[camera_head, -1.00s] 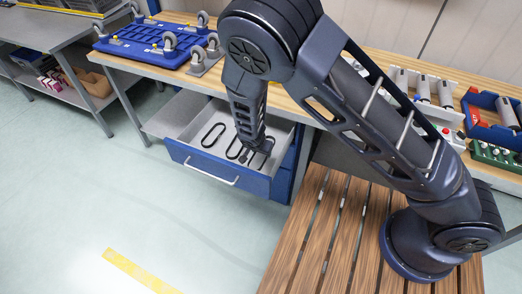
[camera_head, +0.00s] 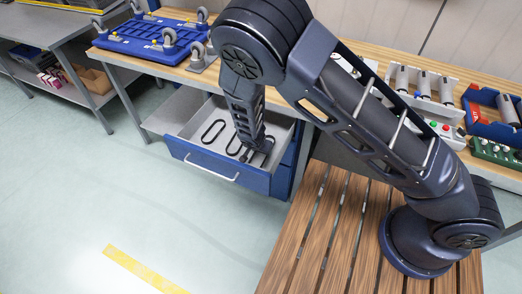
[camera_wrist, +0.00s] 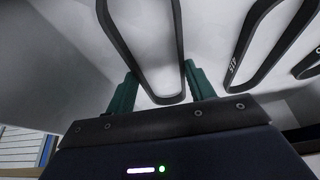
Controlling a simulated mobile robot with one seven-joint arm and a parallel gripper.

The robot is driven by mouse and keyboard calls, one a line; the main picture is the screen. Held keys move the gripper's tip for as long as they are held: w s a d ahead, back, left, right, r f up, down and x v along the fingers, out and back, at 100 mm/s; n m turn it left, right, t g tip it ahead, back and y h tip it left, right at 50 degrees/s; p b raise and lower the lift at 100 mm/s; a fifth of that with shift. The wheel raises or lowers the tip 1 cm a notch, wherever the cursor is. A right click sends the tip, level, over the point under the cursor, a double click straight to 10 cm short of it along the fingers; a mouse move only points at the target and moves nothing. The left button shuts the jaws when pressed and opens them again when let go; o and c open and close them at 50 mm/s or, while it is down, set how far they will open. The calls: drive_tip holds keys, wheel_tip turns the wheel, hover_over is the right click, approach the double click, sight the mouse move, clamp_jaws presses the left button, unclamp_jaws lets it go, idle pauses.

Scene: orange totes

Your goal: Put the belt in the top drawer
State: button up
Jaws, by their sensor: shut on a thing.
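The open top drawer (camera_head: 205,168) has a blue front and grey inside, and is under the wooden bench. My gripper (camera_head: 256,149) is low inside it, at the right side. In the wrist view its two green fingers (camera_wrist: 161,88) are shut on a black belt (camera_wrist: 168,99), a long loop whose rounded end lies between them. In the head view the held belt is mostly hidden by my gripper. Two other black belts lie in the drawer to the left, one at the far left (camera_head: 204,137) and one nearer (camera_head: 234,138). The wrist view shows a lettered belt (camera_wrist: 231,78) at right, apart from my fingers.
The drawer walls stand close around my gripper. The floor before the drawer is clear.

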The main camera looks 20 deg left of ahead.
drive_tip(key=shift+f, duration=0.25)
idle(0.4)
drive_tip(key=o, duration=1)
drive_tip(key=shift+o, duration=0.2)
drive_tip(key=shift+r, duration=0.2)
wheel_tip(320, 180, up, 6)
drive_tip(key=shift+r, duration=0.25)
idle(1.2)
drive_tip(key=shift+r, duration=0.1)
idle(0.4)
